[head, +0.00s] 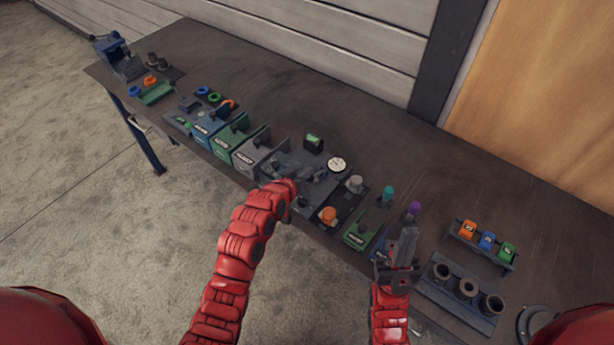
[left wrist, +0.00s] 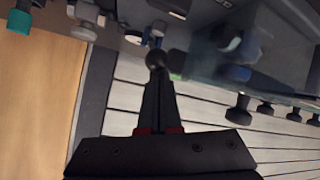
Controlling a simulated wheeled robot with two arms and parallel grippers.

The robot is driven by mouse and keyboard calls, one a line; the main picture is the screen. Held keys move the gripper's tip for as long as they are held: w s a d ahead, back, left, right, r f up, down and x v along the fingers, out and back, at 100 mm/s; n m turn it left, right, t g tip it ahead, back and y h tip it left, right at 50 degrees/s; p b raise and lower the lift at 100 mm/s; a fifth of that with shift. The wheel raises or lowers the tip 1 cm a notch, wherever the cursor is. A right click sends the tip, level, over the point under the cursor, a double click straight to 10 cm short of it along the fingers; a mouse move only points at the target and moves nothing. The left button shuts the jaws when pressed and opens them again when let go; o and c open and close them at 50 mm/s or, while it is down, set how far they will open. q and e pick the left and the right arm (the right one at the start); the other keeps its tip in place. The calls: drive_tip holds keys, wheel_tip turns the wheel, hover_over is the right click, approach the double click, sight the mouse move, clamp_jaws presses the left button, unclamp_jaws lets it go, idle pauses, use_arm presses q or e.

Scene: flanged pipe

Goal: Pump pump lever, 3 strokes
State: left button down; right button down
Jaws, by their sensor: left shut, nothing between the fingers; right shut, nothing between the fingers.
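My left gripper (head: 318,172) is over the dark plate (head: 308,204) at the middle of the bench, with its fingers together and nothing between them. In the left wrist view its closed fingers (left wrist: 157,85) reach up to a dark round knob (left wrist: 156,59), which looks like the end of the pump lever. The fingertips overlap the knob in the picture; I cannot tell whether they touch it. The lever's shaft is mostly hidden in both views. My right gripper (head: 406,240) is shut and empty above the bench's front edge, to the right.
A round white gauge (head: 337,164) and a black box with a green display (head: 314,142) stand behind the plate. An orange knob (head: 328,214) is right of it. Labelled bins (head: 248,157) stand to the left. The bench's back is clear.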

use_arm(q)
drive_tip(key=shift+s+a+f+t+h+b, duration=0.2)
drive_tip(key=shift+f+t+b, duration=0.35)
drive_tip(key=shift+b, duration=1.35)
drive_tip(key=shift+s+a+f+t+h+b, duration=0.15)
drive_tip(key=shift+f+t+h+b, duration=0.35)
drive_tip(key=shift+b, duration=1.4)
drive_tip(key=shift+s+a+f+t+h+b, duration=0.2)
drive_tip(key=shift+f+b, duration=0.55)
drive_tip(key=shift+b, duration=1.15)
drive_tip(key=shift+t+b, duration=0.25)
drive_tip(key=shift+b, duration=0.05)
drive_tip(key=shift+r, duration=0.3)
drive_tip(key=w+r, duration=0.2)
drive_tip(key=r, duration=0.1)
drive_tip(key=shift+w+a, duration=0.1)
drive_tip(key=shift+w, duration=0.2)
drive_tip(key=v, duration=1)
drive_tip(key=shift+r+b, duration=0.3)
drive_tip(key=shift+r, duration=0.05)
